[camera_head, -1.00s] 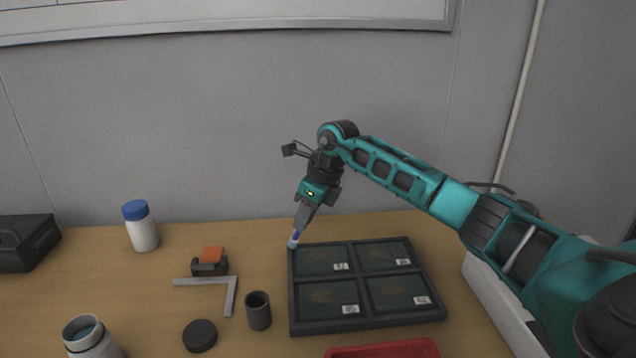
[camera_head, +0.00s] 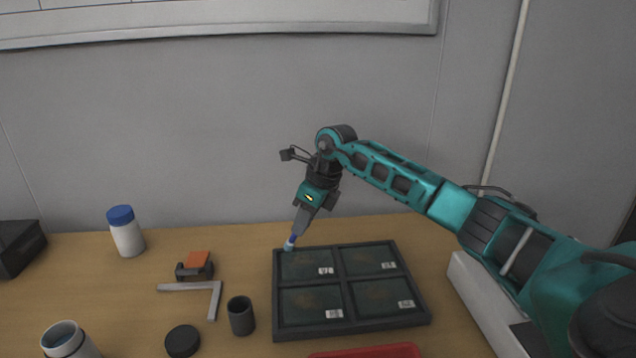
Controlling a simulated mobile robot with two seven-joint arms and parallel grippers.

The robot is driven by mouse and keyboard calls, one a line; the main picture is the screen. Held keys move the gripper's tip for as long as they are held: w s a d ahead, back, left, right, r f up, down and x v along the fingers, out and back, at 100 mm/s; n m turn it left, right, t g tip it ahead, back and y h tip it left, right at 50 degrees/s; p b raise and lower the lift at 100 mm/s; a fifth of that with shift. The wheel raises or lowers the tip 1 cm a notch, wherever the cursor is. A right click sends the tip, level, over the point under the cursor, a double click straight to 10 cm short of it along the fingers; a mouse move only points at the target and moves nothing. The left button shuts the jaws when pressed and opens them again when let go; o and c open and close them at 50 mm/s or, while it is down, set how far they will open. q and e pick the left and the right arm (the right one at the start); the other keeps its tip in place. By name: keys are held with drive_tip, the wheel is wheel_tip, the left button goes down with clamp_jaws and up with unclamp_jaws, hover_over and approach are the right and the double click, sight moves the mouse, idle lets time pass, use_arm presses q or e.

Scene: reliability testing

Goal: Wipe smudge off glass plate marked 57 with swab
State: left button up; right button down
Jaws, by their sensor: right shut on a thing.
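My right gripper (camera_head: 298,226) is shut on a swab (camera_head: 290,243) with a blue handle and a pale blue tip. The swab points down at the back left corner of a dark tray (camera_head: 279,312). The tray has a two-by-two set of compartments, each with a dark glass plate and a small white label. The back left plate (camera_head: 303,266) is nearest the swab tip. I cannot tell whether the tip touches it. The label numbers are too small to read, so I cannot tell which plate is 57. Faint brownish smudges show on the plates. My left gripper is out of view.
Left of the tray stand a dark grey cup (camera_head: 241,316), a black round lid (camera_head: 183,341), a metal square (camera_head: 214,299), an orange-and-black block (camera_head: 196,265), a blue-capped white bottle (camera_head: 127,238) and an open jar (camera_head: 66,342). A red tray (camera_head: 372,352) lies in front.

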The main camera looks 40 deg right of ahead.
drive_tip(key=shift+s+d, duration=0.2)
drive_tip(key=shift+d, duration=0.15)
drive_tip(key=shift+s+d+r, duration=0.2)
drive_tip(key=shift+d, duration=0.1)
wheel_tip(320, 180, up, 4)
drive_tip(key=shift+a+f+p, duration=0.15)
drive_tip(key=shift+f+p, duration=0.05)
drive_tip(key=shift+p, duration=1.05)
drive_tip(key=shift+r+p, duration=0.6)
drive_tip(key=shift+r, duration=0.15)
wheel_tip(320, 180, up, 2)
drive_tip(key=shift+r+p, duration=0.1)
drive_tip(key=shift+p, duration=0.8)
drive_tip(key=shift+r+p, duration=0.3)
drive_tip(key=shift+r, duration=0.1)
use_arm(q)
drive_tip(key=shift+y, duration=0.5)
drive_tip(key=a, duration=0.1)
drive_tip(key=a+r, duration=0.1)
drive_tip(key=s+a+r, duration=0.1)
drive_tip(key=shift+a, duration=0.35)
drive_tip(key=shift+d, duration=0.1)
